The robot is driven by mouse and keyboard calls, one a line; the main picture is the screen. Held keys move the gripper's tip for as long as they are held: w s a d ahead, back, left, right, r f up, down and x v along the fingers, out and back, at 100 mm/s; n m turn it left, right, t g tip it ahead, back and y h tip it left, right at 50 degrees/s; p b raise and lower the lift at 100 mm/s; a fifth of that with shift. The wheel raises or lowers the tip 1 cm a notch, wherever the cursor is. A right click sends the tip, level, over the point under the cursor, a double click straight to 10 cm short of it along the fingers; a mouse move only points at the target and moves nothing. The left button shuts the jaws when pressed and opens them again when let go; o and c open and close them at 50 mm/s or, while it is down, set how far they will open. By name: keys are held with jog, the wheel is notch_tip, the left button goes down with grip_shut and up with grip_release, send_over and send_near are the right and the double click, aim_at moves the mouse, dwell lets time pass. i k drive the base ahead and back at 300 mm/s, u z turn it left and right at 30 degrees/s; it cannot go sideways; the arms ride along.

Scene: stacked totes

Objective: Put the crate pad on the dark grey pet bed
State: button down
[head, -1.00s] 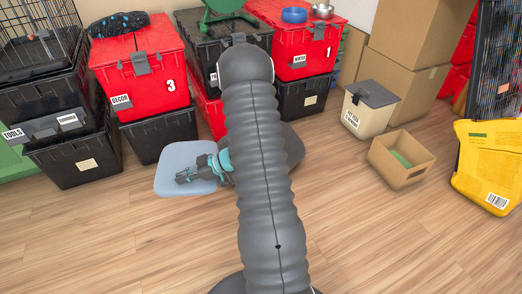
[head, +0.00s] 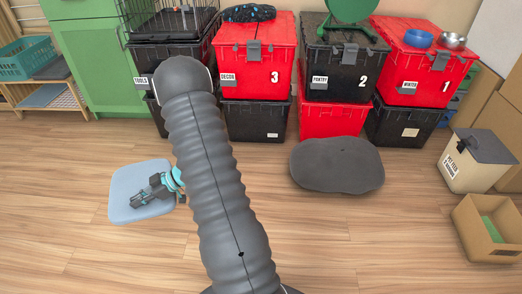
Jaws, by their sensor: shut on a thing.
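The crate pad (head: 124,208) is a flat light blue square with rounded corners, left of my arm in the head view. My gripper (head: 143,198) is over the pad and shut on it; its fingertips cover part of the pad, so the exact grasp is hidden. I cannot tell how high the pad is above the floor. The dark grey pet bed (head: 337,166) is a rounded cushion on the wooden floor, right of my arm and in front of the stacked totes. It is fully visible, its top is bare, and it is well apart from the pad.
Stacked red and black totes (head: 256,120) line the wall behind the bed. A beige bin (head: 470,170) and an open cardboard box (head: 480,245) stand at the right. A green cabinet (head: 95,75) and a low shelf are at the back left. The floor between pad and bed is clear beneath my arm.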

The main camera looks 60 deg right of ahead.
aim_at(339, 161)
jog(key=u, duration=0.2)
jog(key=i, duration=1.1)
jog(key=z, duration=2.3)
